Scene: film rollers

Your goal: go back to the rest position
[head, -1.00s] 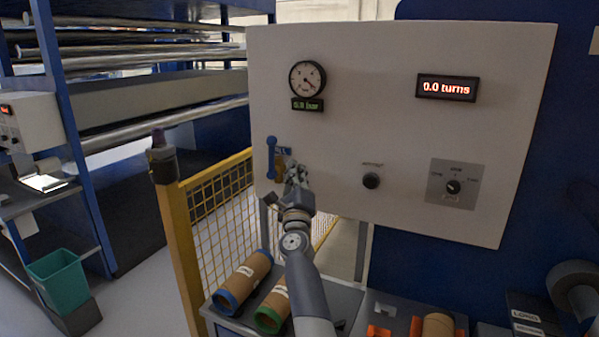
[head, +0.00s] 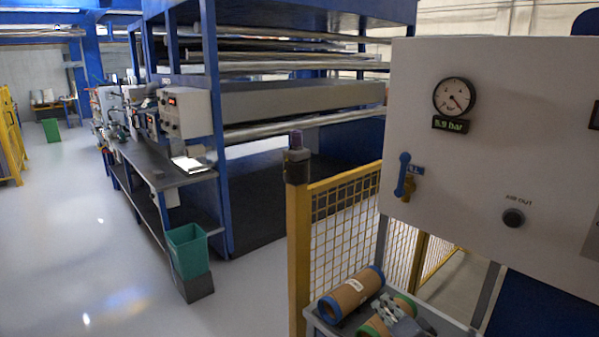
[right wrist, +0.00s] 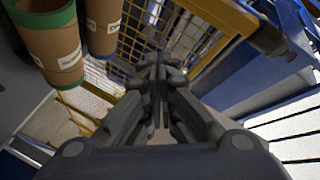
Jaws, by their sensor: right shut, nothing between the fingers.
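My right gripper (head: 398,322) shows low in the head view, over the cardboard rolls on the bench and below the white panel (head: 480,130). In the right wrist view its fingers (right wrist: 160,85) are together with nothing between them, pointing toward the yellow mesh fence (right wrist: 185,35). It is apart from the blue valve handle (head: 404,176), which stands upright on the panel. My left gripper is not in view.
A blue-ended roll (head: 352,294) and a green-ended roll (head: 375,328) lie close to my right gripper; the green-ended roll (right wrist: 45,42) also shows in the wrist view. A yellow fence post (head: 298,245) stands left of the bench. A teal bin (head: 188,252) stands farther left, beside open floor.

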